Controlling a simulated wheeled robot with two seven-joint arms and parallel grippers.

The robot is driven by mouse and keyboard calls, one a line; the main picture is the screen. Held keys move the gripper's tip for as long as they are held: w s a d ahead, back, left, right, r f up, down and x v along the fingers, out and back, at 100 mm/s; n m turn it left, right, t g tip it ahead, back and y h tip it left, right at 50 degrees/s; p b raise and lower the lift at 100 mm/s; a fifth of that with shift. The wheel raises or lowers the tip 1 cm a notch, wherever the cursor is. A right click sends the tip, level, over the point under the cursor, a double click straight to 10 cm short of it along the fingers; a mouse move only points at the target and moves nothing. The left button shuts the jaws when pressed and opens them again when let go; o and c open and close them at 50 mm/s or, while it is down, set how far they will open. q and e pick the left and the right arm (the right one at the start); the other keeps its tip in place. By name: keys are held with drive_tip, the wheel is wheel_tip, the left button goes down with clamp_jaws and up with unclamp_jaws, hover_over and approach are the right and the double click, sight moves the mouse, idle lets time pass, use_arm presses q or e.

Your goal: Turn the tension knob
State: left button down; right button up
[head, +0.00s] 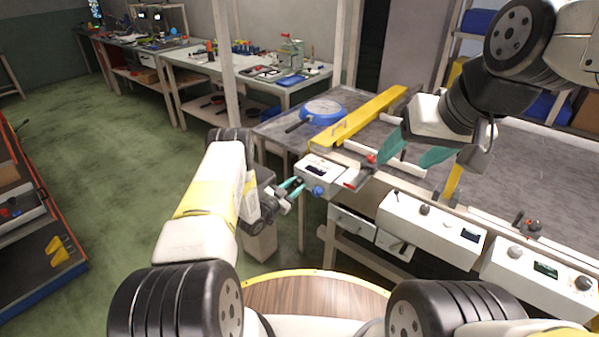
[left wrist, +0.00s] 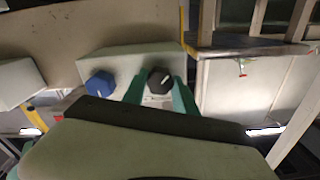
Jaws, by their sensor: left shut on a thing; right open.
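A white control box (head: 322,172) with a small dark display stands at the left end of the conveyor. It carries a blue knob (head: 319,191) and a black knob with a white pointer line (left wrist: 159,80). My left gripper (head: 294,187) is shut on the black knob, with one green finger on each side of it in the left wrist view (left wrist: 158,92). The blue knob (left wrist: 100,84) is beside it, apart from the fingers. In the head view the black knob is mostly hidden by the fingers. My right gripper (head: 413,148) is open and empty above the conveyor, its green fingers wide apart.
A red ball-topped lever (head: 371,158) is right of the box. Two more white control boxes (head: 433,232) (head: 545,268) line the front edge. Open green floor is at left.

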idle(0.4)
use_arm(q)
drive_tip(key=c, duration=1)
unclamp_jaws()
drive_tip(key=shift+o, duration=0.2)
drive_tip(key=shift+s+a, duration=0.1)
drive_tip(key=v, duration=0.7)
drive_tip(key=shift+s, duration=0.3)
drive_tip(key=shift+a, duration=0.15)
